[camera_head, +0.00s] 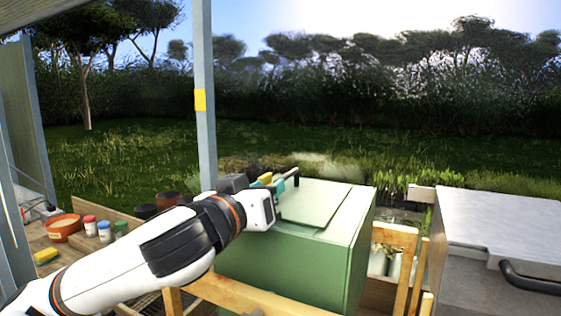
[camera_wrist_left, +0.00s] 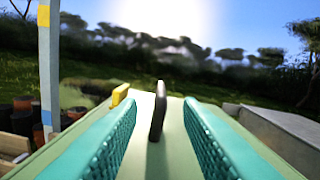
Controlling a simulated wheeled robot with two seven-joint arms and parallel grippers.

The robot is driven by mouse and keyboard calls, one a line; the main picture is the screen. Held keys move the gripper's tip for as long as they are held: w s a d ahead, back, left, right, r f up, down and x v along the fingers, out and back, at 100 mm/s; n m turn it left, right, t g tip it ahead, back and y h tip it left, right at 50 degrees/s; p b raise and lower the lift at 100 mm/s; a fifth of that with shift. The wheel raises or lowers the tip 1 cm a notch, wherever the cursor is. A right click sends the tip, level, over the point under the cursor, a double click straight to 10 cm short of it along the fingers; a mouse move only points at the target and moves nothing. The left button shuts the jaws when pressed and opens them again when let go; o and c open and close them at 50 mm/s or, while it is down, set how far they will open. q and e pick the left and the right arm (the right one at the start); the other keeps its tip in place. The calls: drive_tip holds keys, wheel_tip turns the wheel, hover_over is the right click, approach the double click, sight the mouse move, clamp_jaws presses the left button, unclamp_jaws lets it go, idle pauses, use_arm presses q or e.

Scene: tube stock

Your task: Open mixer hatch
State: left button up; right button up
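The mixer is a green box (camera_head: 285,262) with a flat hatch panel (camera_head: 312,206) on its top, lying closed. A dark upright handle (camera_wrist_left: 158,110) stands on the top; its dark tip also shows in the head view (camera_head: 297,180). My left gripper (camera_head: 287,182) is over the hatch, with its arm coming in from the left. In the left wrist view its teal fingers (camera_wrist_left: 157,135) are wide apart, and the handle stands between and ahead of them, with a gap on each side. My right gripper is not in view.
A yellow piece (camera_wrist_left: 119,95) stands on the mixer top, left of the handle. A grey post (camera_head: 204,90) rises behind my arm. A grey-lidded box (camera_head: 510,225) with a dark handle is at right. An orange bowl (camera_head: 63,228) and small jars are at left.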

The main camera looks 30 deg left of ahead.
use_arm(q)
drive_tip(key=w+p, duration=0.1)
drive_tip(key=w, duration=0.5)
drive_tip(key=shift+w+a+f, duration=0.1)
drive_tip(key=shift+w+a, duration=0.05)
drive_tip(key=shift+w, duration=0.05)
clamp_jaws()
